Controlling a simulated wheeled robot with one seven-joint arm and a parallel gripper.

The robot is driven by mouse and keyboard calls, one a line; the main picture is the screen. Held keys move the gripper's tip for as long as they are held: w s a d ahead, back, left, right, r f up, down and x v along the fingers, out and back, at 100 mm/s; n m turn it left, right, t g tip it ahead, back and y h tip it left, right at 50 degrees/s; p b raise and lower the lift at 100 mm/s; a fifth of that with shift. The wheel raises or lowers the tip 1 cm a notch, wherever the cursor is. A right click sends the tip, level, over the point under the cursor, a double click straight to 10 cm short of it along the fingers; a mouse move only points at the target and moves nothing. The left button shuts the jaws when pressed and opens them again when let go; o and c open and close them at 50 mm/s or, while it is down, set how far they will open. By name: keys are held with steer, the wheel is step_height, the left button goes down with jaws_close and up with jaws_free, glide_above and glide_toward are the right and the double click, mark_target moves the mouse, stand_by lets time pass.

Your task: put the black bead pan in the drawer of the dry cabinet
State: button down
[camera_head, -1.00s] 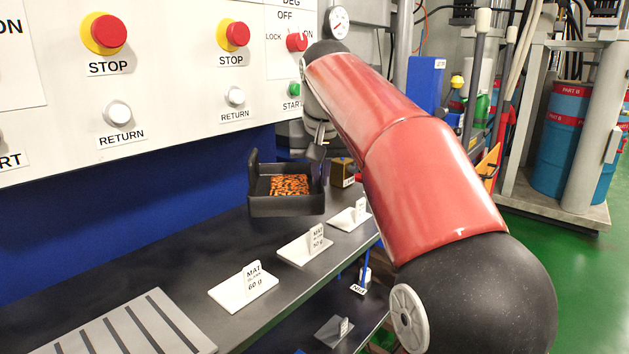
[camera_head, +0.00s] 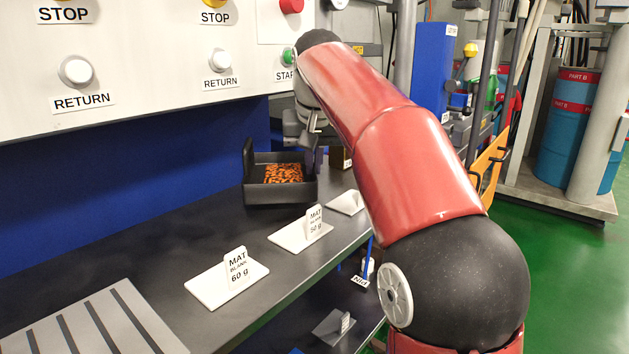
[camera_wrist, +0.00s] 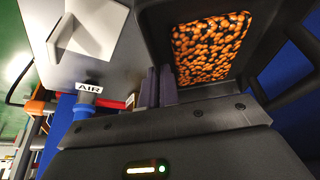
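The black bead pan (camera_head: 281,193) holds orange and black beads and hangs roughly level above the dark bench. My gripper (camera_head: 311,145) is at its right rear side, its fingertips mostly hidden in the head view. In the wrist view, my gripper (camera_wrist: 158,86) has its two fingers close together at the edge of the pan (camera_wrist: 208,92), seemingly gripping it. I cannot make out the dry cabinet or its drawer in either view.
Several white labelled blanks, including the 60 g (camera_head: 227,284) and 50 g (camera_head: 300,233) ones, stand on the bench (camera_head: 150,262). A slotted grey plate (camera_head: 95,325) lies at the near left. A control panel (camera_head: 140,60) overhangs the bench. Green floor (camera_head: 560,265) is open at right.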

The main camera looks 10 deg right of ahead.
step_height(320, 180, down, 2)
steer(key=shift+f+b, duration=0.1)
steer(key=shift+b, duration=0.6)
steer(key=shift+r, duration=0.2)
steer(key=shift+f, duration=0.15)
steer(key=c, duration=1.6)
jaws_free()
steer(key=shift+c, duration=0.2)
